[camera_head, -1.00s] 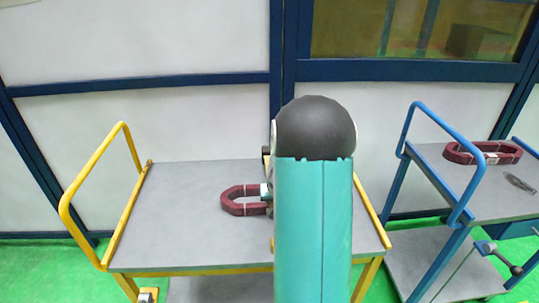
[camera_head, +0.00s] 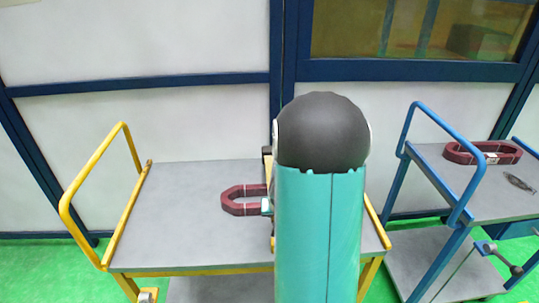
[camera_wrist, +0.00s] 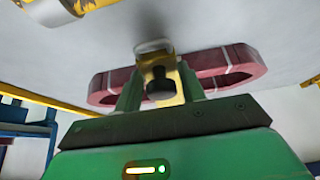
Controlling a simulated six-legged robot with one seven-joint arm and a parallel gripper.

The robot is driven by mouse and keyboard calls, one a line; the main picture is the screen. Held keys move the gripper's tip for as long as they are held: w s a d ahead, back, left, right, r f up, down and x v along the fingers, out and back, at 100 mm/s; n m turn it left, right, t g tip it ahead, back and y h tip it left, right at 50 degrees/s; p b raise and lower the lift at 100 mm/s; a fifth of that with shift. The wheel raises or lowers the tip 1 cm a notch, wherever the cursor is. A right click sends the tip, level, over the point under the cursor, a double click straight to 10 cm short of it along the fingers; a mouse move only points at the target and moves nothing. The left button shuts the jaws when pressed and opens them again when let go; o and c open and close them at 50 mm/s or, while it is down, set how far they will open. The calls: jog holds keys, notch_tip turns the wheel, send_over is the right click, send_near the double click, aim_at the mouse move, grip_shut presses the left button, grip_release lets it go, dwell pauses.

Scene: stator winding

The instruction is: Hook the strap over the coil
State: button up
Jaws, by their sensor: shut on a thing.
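The dark red coil (camera_head: 238,208), a ring with long sides and angled ends, lies on the grey top of the yellow cart. My arm hides its right part in the head view. In the wrist view the coil (camera_wrist: 112,86) spans the picture beyond my fingers. My gripper (camera_wrist: 160,84) is shut on a yellow piece with a black knob, which appears to be part of the strap (camera_wrist: 174,68). This piece overlaps the middle of the coil in the picture; I cannot tell whether they touch. The rest of the strap is not clearly seen.
The yellow cart (camera_head: 150,235) has a raised yellow handle (camera_head: 85,180) at left. A blue cart (camera_head: 480,205) at right carries another red coil (camera_head: 462,157) and a small dark object (camera_head: 520,183). The cart top left of the coil is clear.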

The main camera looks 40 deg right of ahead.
jog(key=shift+s+a+r, duration=0.1)
jog(key=shift+s+a, duration=1.45)
jog(key=shift+s, duration=0.3)
jog(key=o, duration=1.8)
jog(key=shift+r, duration=3.45)
